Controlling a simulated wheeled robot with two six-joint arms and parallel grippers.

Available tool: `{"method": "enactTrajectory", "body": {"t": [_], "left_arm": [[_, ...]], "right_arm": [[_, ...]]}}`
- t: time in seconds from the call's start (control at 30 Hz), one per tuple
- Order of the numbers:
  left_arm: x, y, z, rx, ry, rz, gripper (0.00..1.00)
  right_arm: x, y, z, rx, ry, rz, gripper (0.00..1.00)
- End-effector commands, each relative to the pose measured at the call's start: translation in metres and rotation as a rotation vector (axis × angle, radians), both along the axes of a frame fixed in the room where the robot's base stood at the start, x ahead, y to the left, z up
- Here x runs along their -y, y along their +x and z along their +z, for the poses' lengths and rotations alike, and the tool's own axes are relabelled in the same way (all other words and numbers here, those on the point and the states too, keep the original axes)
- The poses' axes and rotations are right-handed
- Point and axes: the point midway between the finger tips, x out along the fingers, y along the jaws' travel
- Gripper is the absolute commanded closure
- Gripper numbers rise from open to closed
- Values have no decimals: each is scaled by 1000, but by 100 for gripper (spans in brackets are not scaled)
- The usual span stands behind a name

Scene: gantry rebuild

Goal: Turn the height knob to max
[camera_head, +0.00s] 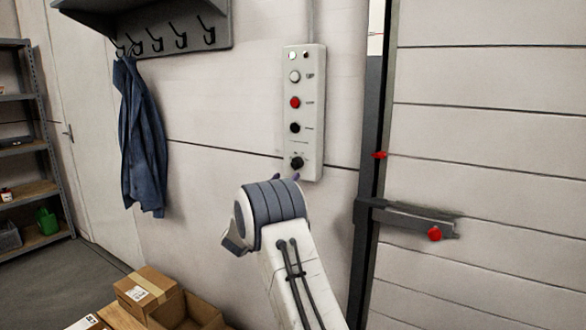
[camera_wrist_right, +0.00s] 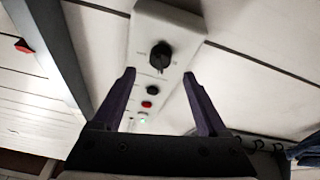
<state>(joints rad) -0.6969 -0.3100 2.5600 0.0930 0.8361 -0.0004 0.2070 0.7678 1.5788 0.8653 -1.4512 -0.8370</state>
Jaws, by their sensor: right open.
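The height knob (camera_head: 297,162) is the black knob at the bottom of the pale control panel (camera_head: 316,90) on the wall. In the right wrist view the knob (camera_wrist_right: 161,56) shows beyond and between the fingertips, upside down relative to the head view. My right gripper (camera_wrist_right: 158,82) is open and empty, with dark purple fingers pointing at the panel. I see no contact with the knob. My left gripper is in neither view.
Above the knob are a black button (camera_head: 295,128), a red button (camera_head: 295,103) and a white button (camera_head: 294,77). A dark door post (camera_head: 368,160) with a latch bar (camera_head: 410,218) stands to the right. A blue jacket (camera_head: 143,140) hangs left; boxes (camera_head: 148,292) sit below.

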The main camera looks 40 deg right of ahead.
Motion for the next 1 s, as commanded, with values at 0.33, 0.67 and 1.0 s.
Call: {"method": "enactTrajectory", "body": {"t": [0.33,0.67,1.0], "left_arm": [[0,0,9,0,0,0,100],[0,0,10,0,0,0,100],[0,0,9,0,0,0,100]], "right_arm": [[46,21,21,0,0,2,24],[52,24,23,-2,0,5,24],[52,24,24,-1,1,5,100]]}}
